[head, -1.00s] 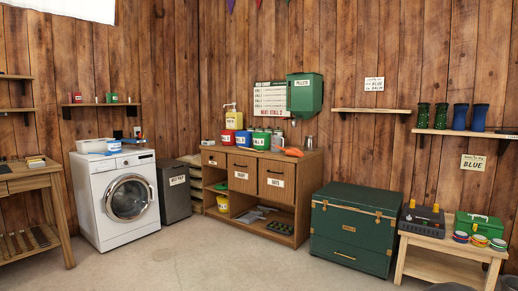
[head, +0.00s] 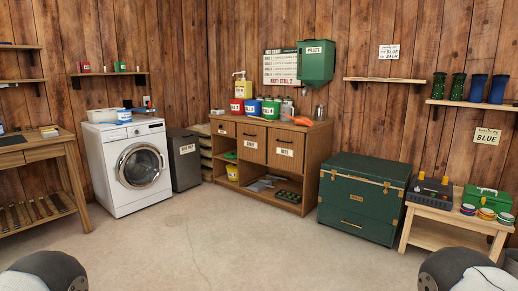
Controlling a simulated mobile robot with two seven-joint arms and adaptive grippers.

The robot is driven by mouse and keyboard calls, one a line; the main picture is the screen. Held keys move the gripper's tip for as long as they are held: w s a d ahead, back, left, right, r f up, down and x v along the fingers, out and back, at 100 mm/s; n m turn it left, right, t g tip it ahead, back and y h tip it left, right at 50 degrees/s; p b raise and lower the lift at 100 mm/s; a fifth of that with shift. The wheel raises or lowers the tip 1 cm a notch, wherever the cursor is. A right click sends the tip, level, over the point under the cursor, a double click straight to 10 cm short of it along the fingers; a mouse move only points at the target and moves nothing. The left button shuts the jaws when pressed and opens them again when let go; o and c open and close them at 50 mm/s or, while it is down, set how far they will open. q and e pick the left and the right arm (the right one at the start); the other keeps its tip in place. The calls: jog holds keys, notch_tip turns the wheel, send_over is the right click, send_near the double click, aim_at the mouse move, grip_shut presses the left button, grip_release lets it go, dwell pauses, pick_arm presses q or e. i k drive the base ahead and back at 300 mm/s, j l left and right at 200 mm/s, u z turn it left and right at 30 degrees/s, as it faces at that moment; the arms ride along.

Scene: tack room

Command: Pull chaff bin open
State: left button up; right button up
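A wooden feed cabinet (head: 262,165) stands against the back wall, near the middle of the head view. Its front has two tall bin fronts side by side, each with a white label. The left bin front (head: 251,135) appears to be the chaff bin, though its label is too small to read surely. The right bin front (head: 286,140) is labelled OATS. Both fronts sit flush and closed. Neither of my grippers is in view; only dark rounded parts of my arms show at the bottom corners, well away from the cabinet.
Open concrete floor (head: 215,235) lies in front of the cabinet. A washing machine (head: 112,185) and grey bin (head: 184,162) stand left of it; a green trunk (head: 355,215) stands right. Coloured tubs (head: 271,110) stand on the cabinet top.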

aim_at(253, 140)
jog(key=i+j+u, duration=0.3)
jog(key=i, duration=0.6)
jog(key=i+u, duration=0.35)
jog(key=i, duration=0.55)
jog(key=i+j+z, duration=0.2)
jog(key=i+z, duration=0.3)
jog(key=i, duration=0.35)
jog(key=i+j+z, duration=0.5)
jog(key=i, duration=0.3)
jog(key=i+j+z, duration=0.45)
jog(key=i+j, duration=0.2)
jog(key=j, duration=0.2)
